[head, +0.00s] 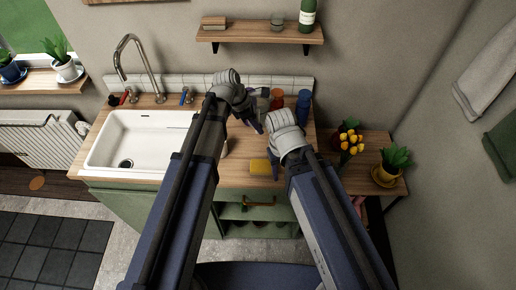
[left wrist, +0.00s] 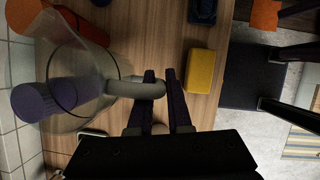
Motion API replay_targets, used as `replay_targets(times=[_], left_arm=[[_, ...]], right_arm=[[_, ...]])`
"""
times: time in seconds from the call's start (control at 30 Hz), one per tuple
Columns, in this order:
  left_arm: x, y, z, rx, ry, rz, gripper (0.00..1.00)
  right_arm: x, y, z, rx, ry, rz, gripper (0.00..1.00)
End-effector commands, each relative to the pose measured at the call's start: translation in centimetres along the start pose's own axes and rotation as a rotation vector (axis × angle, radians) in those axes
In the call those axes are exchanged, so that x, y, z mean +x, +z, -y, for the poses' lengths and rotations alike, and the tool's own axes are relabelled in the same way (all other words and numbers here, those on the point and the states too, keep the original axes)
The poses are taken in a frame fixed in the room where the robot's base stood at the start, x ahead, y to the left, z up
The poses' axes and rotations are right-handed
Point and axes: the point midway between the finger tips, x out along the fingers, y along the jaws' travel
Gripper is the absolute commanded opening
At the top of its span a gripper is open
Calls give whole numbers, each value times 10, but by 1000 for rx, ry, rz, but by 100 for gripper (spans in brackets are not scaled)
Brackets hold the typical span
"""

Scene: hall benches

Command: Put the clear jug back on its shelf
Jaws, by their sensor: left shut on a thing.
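The clear jug (left wrist: 78,68) fills the left of the left wrist view, see-through, with a grey handle. My left gripper (left wrist: 160,82) is shut on that handle. In the head view my left gripper (head: 256,124) is over the counter right of the sink, and the jug is mostly hidden and hard to make out there. A wooden wall shelf (head: 250,37) is above the counter. My right gripper (head: 274,160) is low over the counter near the yellow sponge; its jaws are too hidden to read.
A yellow sponge (head: 261,167) lies on the counter. A red bottle (head: 277,98) and a blue one (head: 303,106) stand near the wall. The shelf holds a wooden block (head: 214,22), a small glass (head: 277,20) and a green bottle (head: 307,15). The shelf has bare gaps between them.

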Motion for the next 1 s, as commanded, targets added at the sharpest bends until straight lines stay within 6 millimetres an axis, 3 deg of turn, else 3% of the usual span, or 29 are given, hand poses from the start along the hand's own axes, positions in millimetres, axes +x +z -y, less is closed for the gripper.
replay_targets(times=[0.03, 0.2, 0.47, 0.8, 1.0], left_arm=[[18, -8, 0, 0, 0, 0, 0], [40, -17, 0, 0, 0, 0, 0], [43, -19, 0, 0, 0, 0, 0], [76, -33, 0, 0, 0, 0, 0], [78, -34, 0, 0, 0, 0, 0]], right_arm=[[19, -1, 2, 0, 0, 0, 52], [44, -3, 4, 1, 0, 0, 52], [47, -3, 4, 1, 0, 0, 52], [83, -5, 8, 1, 0, 0, 52], [84, -5, 8, 1, 0, 0, 52]])
